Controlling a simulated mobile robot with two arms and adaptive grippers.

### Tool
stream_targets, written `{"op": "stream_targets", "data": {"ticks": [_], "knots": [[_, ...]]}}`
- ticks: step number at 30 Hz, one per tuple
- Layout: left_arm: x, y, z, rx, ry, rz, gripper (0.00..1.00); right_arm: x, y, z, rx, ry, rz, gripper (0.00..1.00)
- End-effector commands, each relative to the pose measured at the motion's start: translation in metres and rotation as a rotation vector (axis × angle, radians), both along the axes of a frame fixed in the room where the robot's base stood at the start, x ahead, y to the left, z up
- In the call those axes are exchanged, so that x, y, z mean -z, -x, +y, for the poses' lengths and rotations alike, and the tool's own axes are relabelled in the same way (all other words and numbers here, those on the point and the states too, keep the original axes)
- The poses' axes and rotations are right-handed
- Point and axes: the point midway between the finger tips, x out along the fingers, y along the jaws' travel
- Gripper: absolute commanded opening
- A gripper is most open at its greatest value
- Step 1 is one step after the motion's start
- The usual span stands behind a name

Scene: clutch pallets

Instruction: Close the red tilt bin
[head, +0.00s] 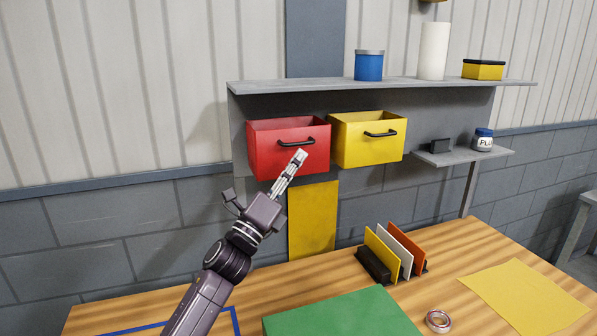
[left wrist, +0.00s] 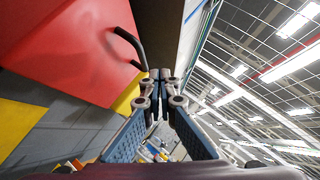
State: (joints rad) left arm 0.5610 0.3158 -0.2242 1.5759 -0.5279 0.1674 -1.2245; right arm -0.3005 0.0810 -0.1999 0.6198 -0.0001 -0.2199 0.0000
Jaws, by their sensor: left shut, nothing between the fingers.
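The red tilt bin (head: 270,155) hangs under the grey shelf, tipped out, with its open top and inside showing. Its black handle (head: 296,142) is on the front face. My left gripper (head: 301,154) is shut and empty, its tips in front of the bin's right front side, just below the handle's right end. In the left wrist view the closed fingertips (left wrist: 160,75) are to the right of the red front (left wrist: 75,50) and the dark handle (left wrist: 130,46). I cannot tell whether the tips touch the bin. My right gripper is out of view.
A yellow tilt bin (head: 365,148), also tipped out, hangs right beside the red one. The shelf (head: 400,84) above holds a blue can, a white cylinder and a yellow box. Below, the wooden table (head: 450,245) holds an upright file rack and a green mat.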

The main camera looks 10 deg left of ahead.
Motion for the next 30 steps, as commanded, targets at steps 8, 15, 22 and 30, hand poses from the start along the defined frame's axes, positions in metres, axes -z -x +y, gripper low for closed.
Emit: {"op": "stream_targets", "data": {"ticks": [8, 15, 22, 30], "knots": [[-0.010, -0.008, 0.005, 0.001, 0.000, -0.001, 0.00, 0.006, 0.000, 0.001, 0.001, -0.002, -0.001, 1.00], [-0.015, -0.013, 0.009, -0.001, -0.001, 0.000, 0.00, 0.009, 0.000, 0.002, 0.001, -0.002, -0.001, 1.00], [-0.017, -0.015, 0.010, 0.001, 0.001, 0.000, 0.00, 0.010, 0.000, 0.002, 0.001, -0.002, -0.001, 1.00], [-0.018, -0.016, 0.010, 0.001, 0.001, 0.000, 0.00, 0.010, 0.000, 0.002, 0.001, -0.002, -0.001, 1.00]]}}
